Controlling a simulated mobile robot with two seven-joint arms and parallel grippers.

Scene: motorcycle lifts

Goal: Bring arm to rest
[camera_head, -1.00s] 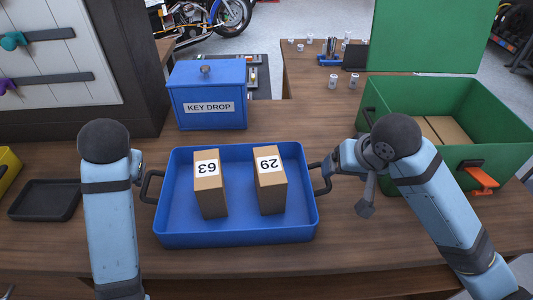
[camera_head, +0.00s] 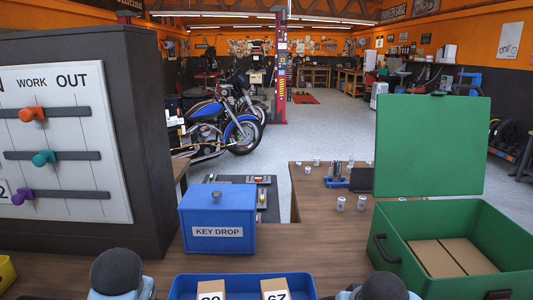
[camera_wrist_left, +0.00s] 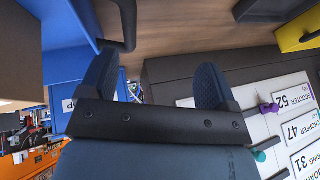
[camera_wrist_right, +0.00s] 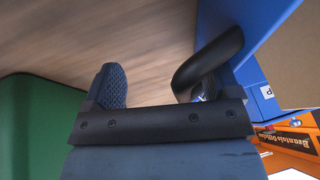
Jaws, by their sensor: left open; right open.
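My left gripper (camera_wrist_left: 155,82) is open in the left wrist view, with nothing between its fingers. The blue tray's dark handle (camera_wrist_left: 125,22) is close to one finger; I cannot tell if they touch. My right gripper (camera_wrist_right: 155,86) is open in the right wrist view. The tray's other black handle (camera_wrist_right: 210,60) overlaps one of its fingers; contact is unclear. In the head view, only the tops of my arms show at the bottom edge. The blue tray (camera_head: 240,277) there is cut off, with two labelled cardboard boxes (camera_head: 212,290) in it.
A blue key drop box (camera_head: 217,215) stands behind the tray. A green open-lidded crate (camera_head: 495,215) holding cardboard boxes is at right. A dark cabinet with a white board (camera_head: 60,140) is at left. Small cans (camera_head: 341,203) stand on the wooden counter; motorcycles (camera_head: 225,125) are beyond.

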